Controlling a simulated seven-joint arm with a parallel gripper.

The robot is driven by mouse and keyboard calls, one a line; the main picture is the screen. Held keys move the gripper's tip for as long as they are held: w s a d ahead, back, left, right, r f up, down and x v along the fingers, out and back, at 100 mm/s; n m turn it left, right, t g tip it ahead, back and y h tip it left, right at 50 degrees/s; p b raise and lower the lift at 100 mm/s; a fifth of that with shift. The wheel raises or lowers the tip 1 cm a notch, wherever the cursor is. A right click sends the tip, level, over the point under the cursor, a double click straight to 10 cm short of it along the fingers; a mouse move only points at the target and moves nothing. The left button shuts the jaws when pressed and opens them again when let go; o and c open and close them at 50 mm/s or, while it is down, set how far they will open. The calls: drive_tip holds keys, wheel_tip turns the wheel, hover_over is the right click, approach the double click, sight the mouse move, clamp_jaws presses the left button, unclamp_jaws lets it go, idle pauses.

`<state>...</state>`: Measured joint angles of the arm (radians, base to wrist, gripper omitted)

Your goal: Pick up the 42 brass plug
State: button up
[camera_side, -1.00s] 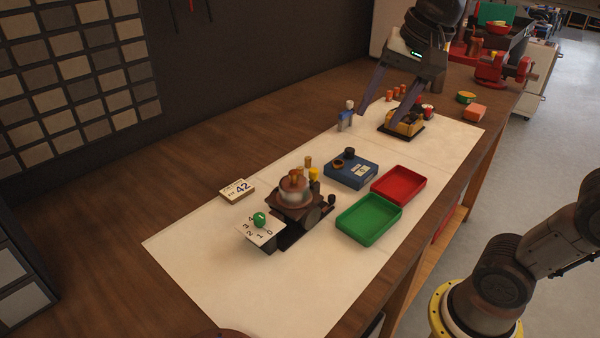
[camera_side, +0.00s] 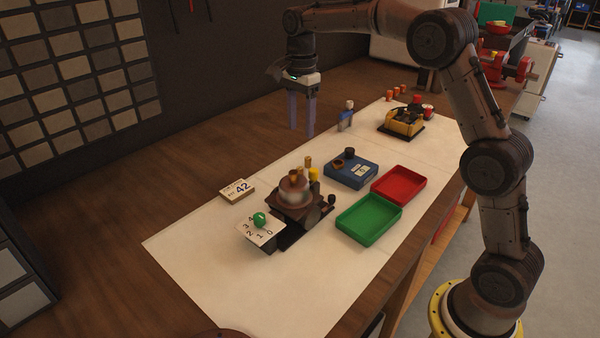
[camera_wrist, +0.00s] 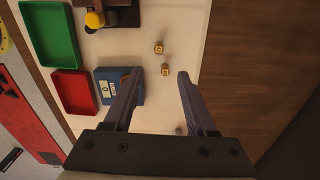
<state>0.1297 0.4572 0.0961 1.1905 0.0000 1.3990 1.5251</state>
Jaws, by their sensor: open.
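In the side view one brass plug (camera_side: 308,162) shows behind the rusty round-topped fixture. A card reading 42 (camera_side: 238,190) lies left of that fixture. My gripper (camera_side: 302,131) is open and empty, above the far edge of the mat.
A blue box (camera_side: 351,171), a red tray (camera_side: 399,185) and a green tray (camera_side: 368,219) stand right of the fixture (camera_side: 296,196). A small blue figure (camera_side: 345,119) and a yellow device (camera_side: 404,123) stand farther back. The wooden bench left of the mat is clear.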

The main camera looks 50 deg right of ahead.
hover_over(300, 167)
drive_tip(key=f, duration=0.6)
drive_tip(key=shift+d+f, duration=0.15)
drive_tip(key=shift+d, duration=0.05)
drive_tip(key=shift+a+f, duration=0.15)
drive_tip(key=shift+f, duration=1.2)
drive_tip(key=shift+a+f, duration=0.1)
drive_tip(key=shift+f, duration=1.25)
clamp_jaws()
